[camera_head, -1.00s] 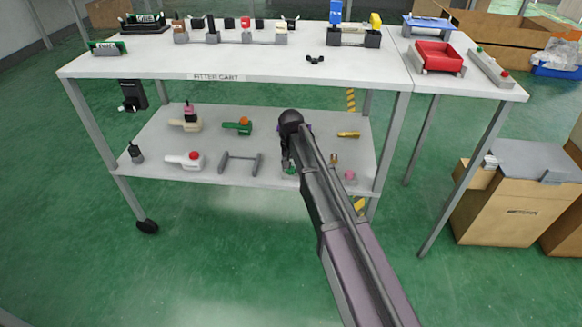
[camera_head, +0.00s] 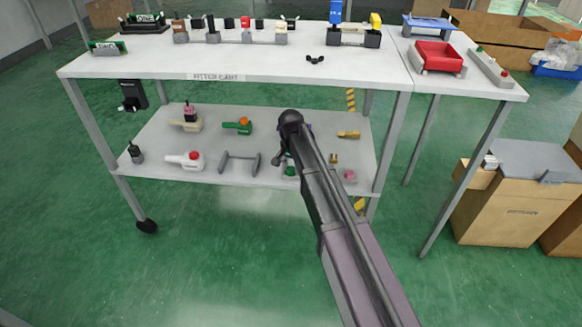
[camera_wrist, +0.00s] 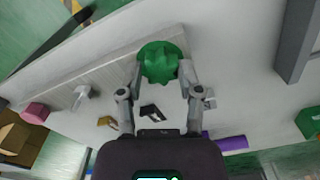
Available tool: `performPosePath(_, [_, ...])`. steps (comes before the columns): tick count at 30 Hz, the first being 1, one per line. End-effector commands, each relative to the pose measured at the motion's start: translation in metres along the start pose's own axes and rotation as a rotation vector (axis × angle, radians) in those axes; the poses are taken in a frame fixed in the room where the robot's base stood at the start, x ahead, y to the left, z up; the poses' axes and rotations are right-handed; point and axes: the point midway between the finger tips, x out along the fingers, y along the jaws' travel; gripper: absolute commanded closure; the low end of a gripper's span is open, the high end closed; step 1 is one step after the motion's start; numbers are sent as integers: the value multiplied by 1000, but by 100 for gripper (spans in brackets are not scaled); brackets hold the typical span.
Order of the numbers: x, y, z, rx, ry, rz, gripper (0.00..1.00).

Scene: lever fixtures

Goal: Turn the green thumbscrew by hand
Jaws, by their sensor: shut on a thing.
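The green thumbscrew (camera_wrist: 159,62) is a round, lobed knob in the upper middle of the wrist view. My gripper (camera_wrist: 161,72) has one finger on each side of it and is shut on it. In the head view, the thumbscrew (camera_head: 290,171) is a small green spot on the cart's lower shelf, near the front edge, partly hidden by my arm. My gripper (camera_head: 285,160) is just above and beside it there, mostly hidden by the wrist. What the thumbscrew is mounted on is hard to make out.
The lower shelf (camera_head: 225,178) holds several other fixtures. A grey bar handle (camera_head: 240,163) stands left of my gripper, and a pink knob (camera_head: 350,176) sits right of my arm. The cart's white top (camera_head: 250,63) overhangs the shelf. A purple cylinder (camera_wrist: 224,145) lies near my gripper.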

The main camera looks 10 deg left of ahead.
Motion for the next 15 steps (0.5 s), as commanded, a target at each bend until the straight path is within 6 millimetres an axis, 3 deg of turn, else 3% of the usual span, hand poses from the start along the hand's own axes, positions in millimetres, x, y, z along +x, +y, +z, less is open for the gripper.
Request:
performPosePath(2, [0, 1, 1, 1, -3, 2, 100])
performPosePath(3, [0, 1, 1, 1, -3, 2, 44])
performPosePath(6, [0, 1, 1, 0, -3, 2, 19])
performPosePath(15, [0, 0, 0, -1, -1, 1, 19])
